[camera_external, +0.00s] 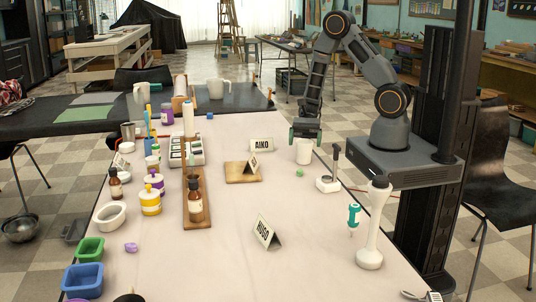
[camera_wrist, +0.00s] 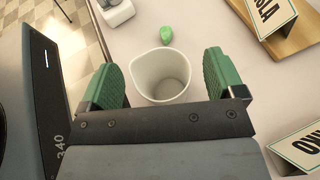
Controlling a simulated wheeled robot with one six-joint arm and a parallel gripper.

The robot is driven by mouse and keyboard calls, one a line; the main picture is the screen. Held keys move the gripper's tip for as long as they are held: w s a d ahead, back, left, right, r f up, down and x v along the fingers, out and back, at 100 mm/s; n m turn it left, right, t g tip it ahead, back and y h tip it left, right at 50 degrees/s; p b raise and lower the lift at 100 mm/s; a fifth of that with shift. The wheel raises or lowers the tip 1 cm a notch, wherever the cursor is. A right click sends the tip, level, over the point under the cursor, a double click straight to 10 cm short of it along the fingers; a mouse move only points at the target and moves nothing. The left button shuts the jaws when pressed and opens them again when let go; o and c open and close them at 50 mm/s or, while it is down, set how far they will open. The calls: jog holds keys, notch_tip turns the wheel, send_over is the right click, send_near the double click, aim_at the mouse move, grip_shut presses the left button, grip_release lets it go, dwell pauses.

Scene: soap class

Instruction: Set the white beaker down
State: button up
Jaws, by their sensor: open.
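The white beaker (camera_external: 304,153) stands upright on the pale table covering near the right edge. In the wrist view the beaker (camera_wrist: 161,75) is seen from above, looks empty inside, and sits between my two green fingers. My gripper (camera_external: 306,136) points down at the beaker's top in the external view. In the wrist view my gripper (camera_wrist: 163,82) is open, with a finger on each side and a visible gap to the beaker's wall on the right; the left gap is smaller.
A small green lump (camera_external: 299,173) lies just in front of the beaker. A white device with a dark upright (camera_external: 328,184) stands to its front right. Name cards (camera_external: 262,145) and a wooden board (camera_external: 244,179) lie to the left.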

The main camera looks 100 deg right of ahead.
jog(key=v, duration=1.1)
jog(key=a+r+n+g+h, duration=0.1)
jog(key=a+r+n+h, duration=0.5)
jog(key=n, duration=0.5)
jog(key=s+a+r+n+h, duration=0.1)
jog(key=a+r+n+h, duration=0.6)
jog(key=a+n, duration=0.2)
jog(key=n, duration=0.2)
jog(key=shift+s+a+n+g, duration=0.2)
jog(key=shift+s+n+g, duration=0.1)
jog(key=shift+g, duration=0.1)
notch_tip(320, 180, up, 4)
jog(key=p, duration=0.3)
